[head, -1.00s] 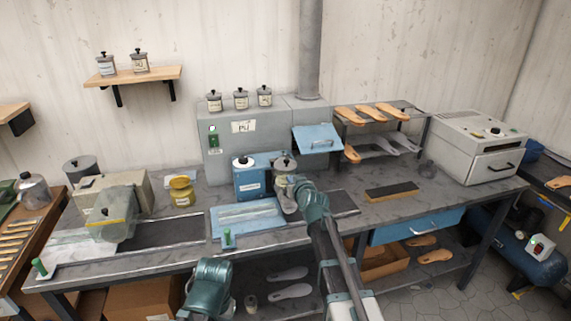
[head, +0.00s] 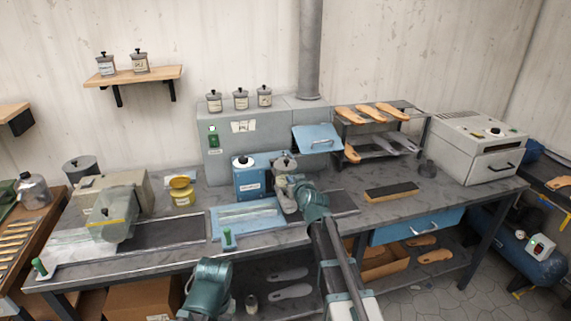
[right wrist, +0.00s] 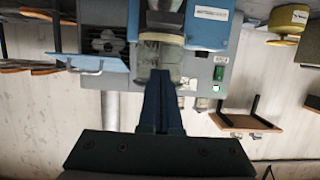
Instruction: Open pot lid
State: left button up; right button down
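A grey lidded pot (head: 285,164) with a dark knob stands on the workbench, right of a blue box (head: 249,184). Its lid looks seated on top. My right gripper (head: 284,186) is just in front of the pot and hides its lower part. In the right wrist view, which is upside down, a labelled glassy pot (right wrist: 152,47) is at the fingertips (right wrist: 163,75). The fingers look close together, but whether they touch or grip the pot is unclear. My left arm shows at the bottom of the head view; its gripper cannot be made out.
A yellow pot (head: 183,192) stands left of the blue box. A blue tray (head: 247,220) lies in front. A grey machine (head: 255,140) with a raised blue flap (head: 316,139) is behind. A shelf rack with soles and a brush (head: 391,191) are to the right.

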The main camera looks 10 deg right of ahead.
aim_at(287, 162)
jog(key=shift+w, duration=0.55)
jog(key=shift+r, duration=0.1)
jog(key=shift+r+p, duration=1.2)
jog(key=shift+p, duration=0.05)
jog(key=shift+w, duration=0.1)
jog(key=shift+w+r+p, duration=0.85)
jog(key=shift+r+p, duration=0.15)
jog(key=shift+w+r, duration=0.1)
